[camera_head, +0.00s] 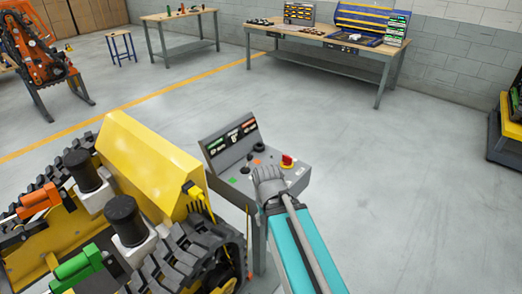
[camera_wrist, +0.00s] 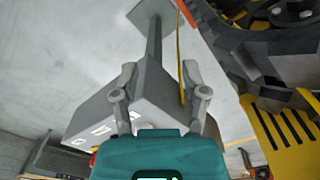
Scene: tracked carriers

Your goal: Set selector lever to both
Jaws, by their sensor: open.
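The grey control console (camera_head: 222,172) stands on a post right of the yellow tracked carrier. Its sloped top carries a small black lever or knob (camera_head: 258,148), another black control (camera_head: 245,169) and a red button on a yellow base (camera_head: 287,161). I cannot tell which control is the selector lever; its position marks are too small to read. My gripper (camera_head: 268,180) is over the console's near edge and hides part of the top. In the wrist view my gripper (camera_wrist: 160,75) is open and empty, with the console's grey body (camera_wrist: 153,95) behind the fingers. No lever shows between them.
The yellow tracked carrier (camera_head: 150,160), with a black track and yellow cables, stands close to the console's left. Workbenches (camera_head: 330,40) stand along the back wall. An orange machine (camera_head: 40,50) is at the far left. The floor right of the console is clear.

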